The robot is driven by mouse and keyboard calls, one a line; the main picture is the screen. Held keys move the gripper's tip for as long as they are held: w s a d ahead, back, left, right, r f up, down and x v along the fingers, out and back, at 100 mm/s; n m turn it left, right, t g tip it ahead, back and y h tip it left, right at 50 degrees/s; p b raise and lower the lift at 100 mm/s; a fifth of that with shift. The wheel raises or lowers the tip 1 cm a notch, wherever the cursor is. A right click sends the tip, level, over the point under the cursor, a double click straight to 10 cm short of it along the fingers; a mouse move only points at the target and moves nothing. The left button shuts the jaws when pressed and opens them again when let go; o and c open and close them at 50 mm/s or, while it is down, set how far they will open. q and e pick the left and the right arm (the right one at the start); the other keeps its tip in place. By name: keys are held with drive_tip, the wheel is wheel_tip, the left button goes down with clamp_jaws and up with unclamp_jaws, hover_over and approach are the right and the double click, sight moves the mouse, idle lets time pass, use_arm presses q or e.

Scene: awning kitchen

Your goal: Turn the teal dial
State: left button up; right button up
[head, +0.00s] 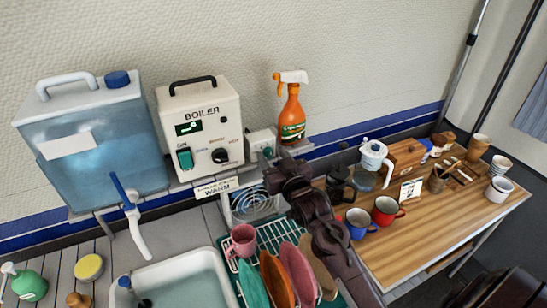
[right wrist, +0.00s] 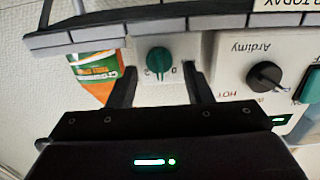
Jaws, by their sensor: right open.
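The teal dial (head: 268,153) is on the front of a small white box (head: 258,139) right of the boiler. In the right wrist view the dial (right wrist: 158,62) is round with a raised ridge, and lies between my two fingers. My right gripper (right wrist: 162,74) is open, one finger on each side of the dial, with gaps to it. In the head view my right gripper (head: 270,172) reaches up to the box from the lower right. Whether the fingertips touch the box face is unclear. My left gripper is not in view.
The boiler (head: 199,118) has a black knob and a teal switch (head: 185,159). An orange spray bottle (head: 291,115) stands right of the box. A blue water tank (head: 92,140) is at left. Below are a dish rack (head: 283,234) and sink; cups (head: 386,209) sit on the wooden table.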

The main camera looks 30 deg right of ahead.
drive_tip(key=shift+s, duration=0.1)
drive_tip(key=shift+s+f, duration=0.15)
drive_tip(key=shift+s, duration=0.15)
drive_tip(key=s+b, duration=0.3)
drive_tip(key=s, duration=0.4)
drive_tip(key=shift+a, duration=0.2)
